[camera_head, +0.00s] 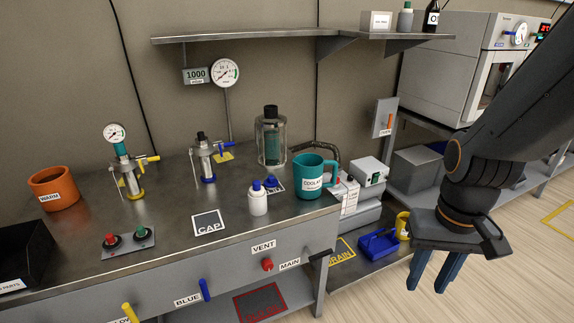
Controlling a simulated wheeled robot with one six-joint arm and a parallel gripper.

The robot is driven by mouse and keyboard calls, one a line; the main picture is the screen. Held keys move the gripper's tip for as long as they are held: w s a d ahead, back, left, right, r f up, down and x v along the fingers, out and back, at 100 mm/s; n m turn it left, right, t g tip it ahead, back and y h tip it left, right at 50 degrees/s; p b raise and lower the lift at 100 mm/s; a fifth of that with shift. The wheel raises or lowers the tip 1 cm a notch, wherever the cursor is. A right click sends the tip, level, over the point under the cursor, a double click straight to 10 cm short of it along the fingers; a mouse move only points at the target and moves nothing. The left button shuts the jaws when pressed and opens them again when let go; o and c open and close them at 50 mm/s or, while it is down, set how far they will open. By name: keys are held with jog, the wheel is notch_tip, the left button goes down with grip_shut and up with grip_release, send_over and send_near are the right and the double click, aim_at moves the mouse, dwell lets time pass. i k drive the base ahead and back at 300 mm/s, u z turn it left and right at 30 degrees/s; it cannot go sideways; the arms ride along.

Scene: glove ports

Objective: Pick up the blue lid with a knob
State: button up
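The blue lid with a knob (271,182) is small and lies on a marked label on the metal bench, just behind and right of a white bottle (258,202) with a blue cap. The bottle partly hides the label. My gripper (425,285) hangs at the right, off the bench's right end and over the floor, well away from the lid. Its two blue-grey fingers point down and stand apart, with nothing between them.
A teal COOLANT mug (312,178) stands right of the lid, and a glass jar (270,140) behind it. A CAP label (209,223) lies bare at left front. Valve stands, an orange WARM cup (54,188) and a wall shelf (270,35) surround the bench.

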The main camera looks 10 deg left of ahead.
aim_at(271, 183)
jog(key=u, duration=0.5)
jog(key=i, duration=1.2)
jog(key=u, duration=0.1)
